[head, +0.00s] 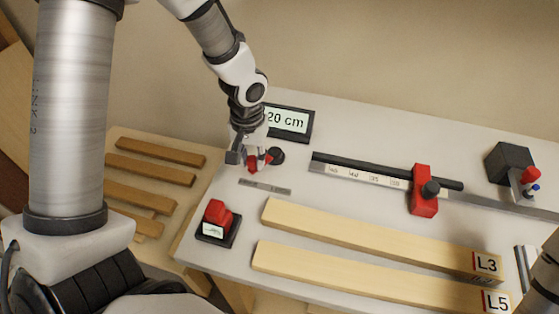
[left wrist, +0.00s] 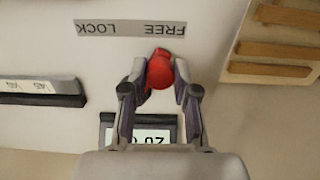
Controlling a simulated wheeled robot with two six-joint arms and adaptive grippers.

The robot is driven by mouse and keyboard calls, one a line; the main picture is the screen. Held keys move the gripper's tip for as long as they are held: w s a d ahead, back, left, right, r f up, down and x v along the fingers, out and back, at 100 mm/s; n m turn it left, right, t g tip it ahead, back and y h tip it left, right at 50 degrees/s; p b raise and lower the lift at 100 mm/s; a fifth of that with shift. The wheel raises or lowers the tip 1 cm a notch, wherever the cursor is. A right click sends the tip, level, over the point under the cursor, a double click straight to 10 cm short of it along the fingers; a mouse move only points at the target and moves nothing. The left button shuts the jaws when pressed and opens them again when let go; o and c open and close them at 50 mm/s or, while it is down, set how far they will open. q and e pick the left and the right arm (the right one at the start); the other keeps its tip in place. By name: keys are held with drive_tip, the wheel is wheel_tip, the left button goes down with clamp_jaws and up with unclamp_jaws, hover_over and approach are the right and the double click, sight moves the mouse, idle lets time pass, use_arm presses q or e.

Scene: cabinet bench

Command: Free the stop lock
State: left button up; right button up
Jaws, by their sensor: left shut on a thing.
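The stop lock's red knob (head: 252,164) is at the left of the bench, beside a round black part (head: 276,155). My left gripper (head: 248,157) reaches down from above and is shut on this knob. In the left wrist view, the red knob (left wrist: 160,70) sits between the fingertips of my left gripper (left wrist: 160,86). The label strip (left wrist: 130,28) reads FREE and LOCK upside down, and the knob is nearest the FREE end. The strip also shows in the head view (head: 265,187). Part of my right arm shows at the lower right edge, its jaws unclear.
A display (head: 289,121) reads 20 cm behind the gripper. A red push button (head: 217,214) stands in front. A scale rail (head: 360,174) carries a red stop (head: 423,190) to the right. Boards L3 (head: 380,236) and L5 (head: 370,276) lie in front; wooden strips (head: 150,173) lie left.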

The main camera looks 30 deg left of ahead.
use_arm(q)
drive_tip(key=shift+w+a, duration=0.1)
drive_tip(key=shift+a, duration=0.3)
idle(0.4)
drive_tip(key=o, duration=0.8)
drive_tip(key=shift+c, duration=0.2)
wheel_tip(320, 180, up, 9)
drive_tip(key=p, duration=0.7)
drive_tip(key=shift+r+p, duration=0.1)
drive_tip(key=shift+p, duration=0.25)
